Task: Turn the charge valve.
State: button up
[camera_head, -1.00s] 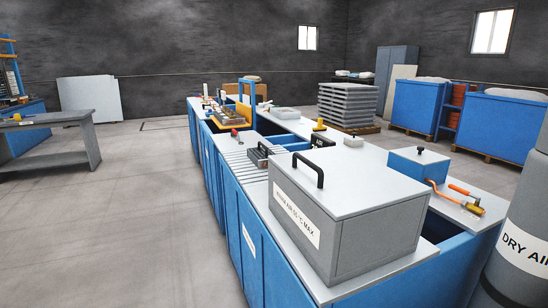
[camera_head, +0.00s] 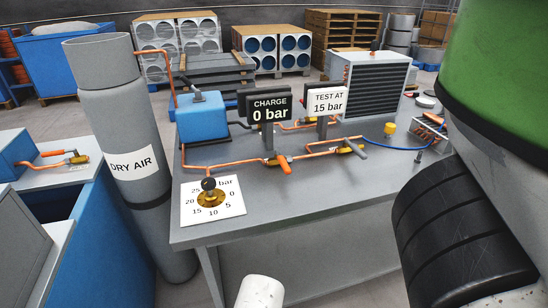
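A brass dial valve with a black knob (camera_head: 209,190) stands on a white scale plate (camera_head: 232,208) at the near left of the grey bench. The scale is marked in bar from 0 to 25, and the knob stem leans toward the far side. A black sign (camera_head: 268,106) reads "CHARGE 0 bar". A brass valve with an orange handle (camera_head: 284,165) sits on the copper line near the sign's foot. No label on either valve shows which one is the charge valve. My gripper is not in view.
The grey bench (camera_head: 330,195) has a clear front strip. A white "TEST AT 15 bar" sign (camera_head: 327,100), a blue box (camera_head: 202,118) and a finned unit (camera_head: 374,88) stand behind. A grey "DRY AIR" cylinder (camera_head: 122,125) stands close to the bench's left end.

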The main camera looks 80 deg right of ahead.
aim_at(285, 166)
jog(key=j+z, duration=0.1)
jog(key=z, duration=0.3)
jog(key=j+z, duration=0.1)
jog(key=z, duration=0.3)
jog(key=j+z, duration=0.1)
jog(key=z, duration=0.35)
jog(key=k+j+z, duration=0.1)
jog(key=z, duration=0.3)
jog(key=k+j, duration=0.2)
jog(key=k, duration=0.25)
jog(key=i+l, duration=0.2)
jog(key=i, duration=0.25)
